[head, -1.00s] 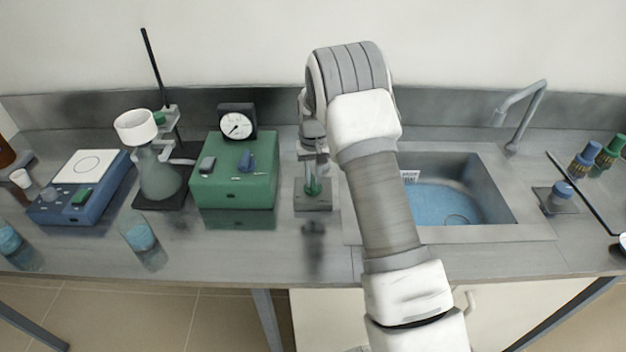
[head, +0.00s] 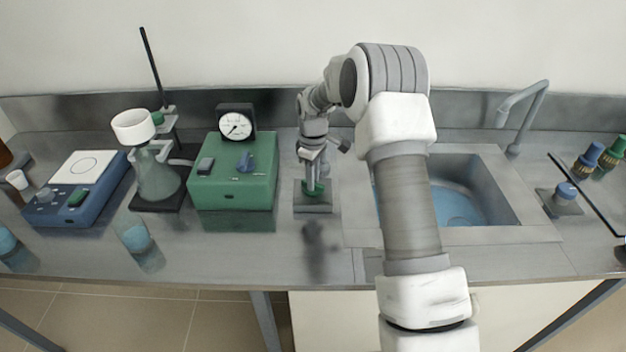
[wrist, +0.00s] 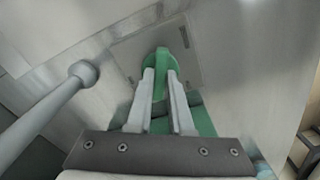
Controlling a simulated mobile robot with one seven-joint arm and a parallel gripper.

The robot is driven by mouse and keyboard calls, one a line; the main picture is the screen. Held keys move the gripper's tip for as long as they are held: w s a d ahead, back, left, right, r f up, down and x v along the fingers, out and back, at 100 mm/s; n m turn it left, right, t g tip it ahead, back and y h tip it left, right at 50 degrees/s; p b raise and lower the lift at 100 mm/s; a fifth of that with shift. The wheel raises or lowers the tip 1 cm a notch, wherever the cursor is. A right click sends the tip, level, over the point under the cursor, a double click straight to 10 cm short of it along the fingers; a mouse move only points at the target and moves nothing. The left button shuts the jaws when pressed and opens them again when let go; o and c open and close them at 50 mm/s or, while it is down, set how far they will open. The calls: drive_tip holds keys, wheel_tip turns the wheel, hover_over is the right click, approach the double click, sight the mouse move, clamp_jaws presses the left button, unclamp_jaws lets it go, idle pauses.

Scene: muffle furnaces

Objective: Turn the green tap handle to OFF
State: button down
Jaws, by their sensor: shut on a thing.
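The green tap handle (wrist: 161,62) shows in the wrist view between the two pale fingers of my gripper (wrist: 160,78), which are shut on it. It stands on a grey square plate (wrist: 128,52). In the head view, my gripper (head: 313,178) points down onto the green tap handle (head: 314,188), on its grey base plate (head: 313,208) between the green box and the sink. The fingers hide part of the handle in both views. No OFF mark is readable.
The green box (head: 233,185) with a dial gauge (head: 236,122) stands close on the left. The sink (head: 480,180) with blue water and a grey faucet (head: 525,110) lies on the right. A pale rod with a round end (wrist: 82,72) shows in the wrist view.

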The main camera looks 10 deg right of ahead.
drive_tip(key=n, duration=0.5)
drive_tip(key=shift+n, duration=0.4)
idle(0.3)
drive_tip(key=c, duration=0.8)
unclamp_jaws()
wheel_tip(320, 180, up, 18)
drive_tip(key=shift+f+p, duration=0.2)
drive_tip(key=shift+p, duration=0.35)
